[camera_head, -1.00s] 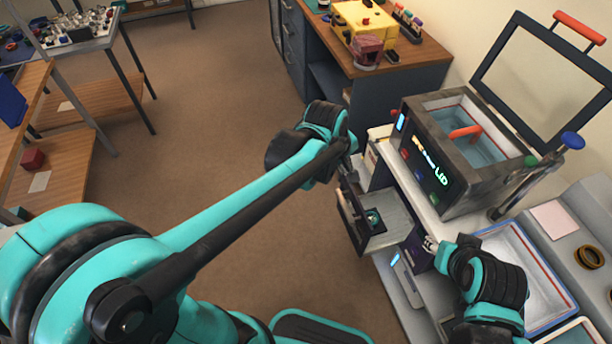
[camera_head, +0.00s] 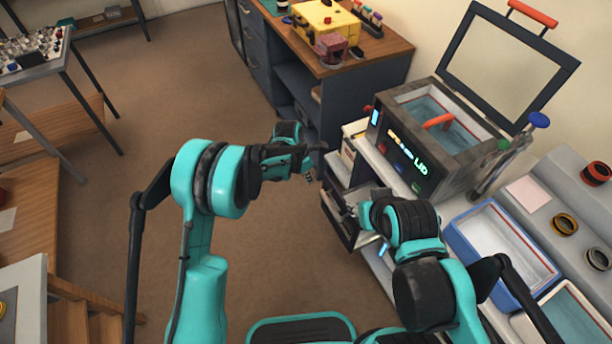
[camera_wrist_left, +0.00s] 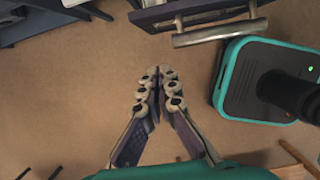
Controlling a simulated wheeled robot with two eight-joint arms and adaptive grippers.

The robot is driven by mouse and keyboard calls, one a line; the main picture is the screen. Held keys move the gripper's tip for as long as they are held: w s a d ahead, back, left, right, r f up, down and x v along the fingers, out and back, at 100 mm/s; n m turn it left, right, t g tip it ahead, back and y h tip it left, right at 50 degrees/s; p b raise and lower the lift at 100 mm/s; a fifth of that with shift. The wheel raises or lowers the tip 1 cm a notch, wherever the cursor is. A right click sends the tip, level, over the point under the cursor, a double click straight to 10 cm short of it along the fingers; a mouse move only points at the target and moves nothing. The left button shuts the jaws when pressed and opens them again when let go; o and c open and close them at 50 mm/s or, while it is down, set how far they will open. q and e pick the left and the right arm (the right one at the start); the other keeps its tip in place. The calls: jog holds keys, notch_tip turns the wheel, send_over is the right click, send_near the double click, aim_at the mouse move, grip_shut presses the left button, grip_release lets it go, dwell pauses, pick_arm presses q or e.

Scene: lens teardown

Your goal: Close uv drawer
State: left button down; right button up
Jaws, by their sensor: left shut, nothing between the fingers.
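The uv drawer (camera_head: 336,222) is pulled out from the bench below the UV box (camera_head: 435,140). Its dark front and interior show in the head view, partly hidden by my right arm. In the left wrist view, a drawer front with a metal bar handle (camera_wrist_left: 220,33) shows at the top. My left gripper (camera_head: 315,166) is left of and beyond the drawer, apart from it. In the wrist view its fingers (camera_wrist_left: 160,78) are together and empty, below the handle. My right gripper (camera_head: 356,208) is over or at the drawer; its fingers are too small and covered to read.
The UV box stands on the bench with its lid (camera_head: 507,62) raised. A blue-rimmed tray (camera_head: 500,240) lies to its right. A wooden-topped desk (camera_head: 375,62) with a yellow box (camera_head: 325,22) stands behind. The brown floor (camera_head: 190,100) to the left is clear.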

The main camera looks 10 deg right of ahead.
pick_arm(q)
jog(key=w+d+f+b, duration=0.2)
jog(key=d+f+b, duration=0.1)
jog(key=d+f, duration=0.2)
jog(key=shift+d+f, duration=0.15)
jog(key=shift+f, duration=0.5)
pick_arm(e)
notch_tip(320, 180, down, 4)
jog(key=shift+r, duration=0.2)
